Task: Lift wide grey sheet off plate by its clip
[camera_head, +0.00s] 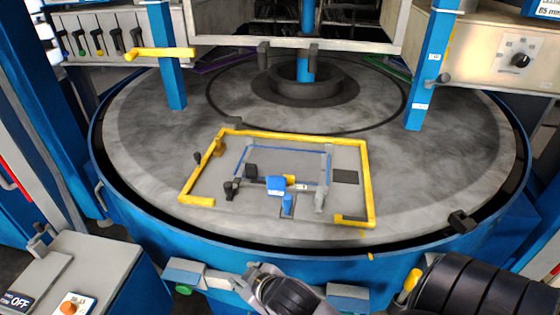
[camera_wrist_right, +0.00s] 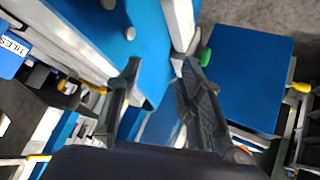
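A blue clip-like piece (camera_head: 277,186) sits on a thin bar at the sheet's front part, with a smaller blue piece (camera_head: 287,204) just in front. Exactly where the sheet's edges run is hard to tell. My right gripper (camera_head: 248,277) is low at the front, near the blue rim and apart from the sheet. In the right wrist view its fingers (camera_wrist_right: 160,72) are spread and empty. The left gripper is out of view.
Blue posts (camera_head: 433,65) and a central hub (camera_head: 305,85) rise from the plate. A control panel (camera_head: 510,55) stands at the back right. A grey cabinet with an OFF label (camera_head: 85,270) is front left. A green knob (camera_head: 183,290) sits by the front rim.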

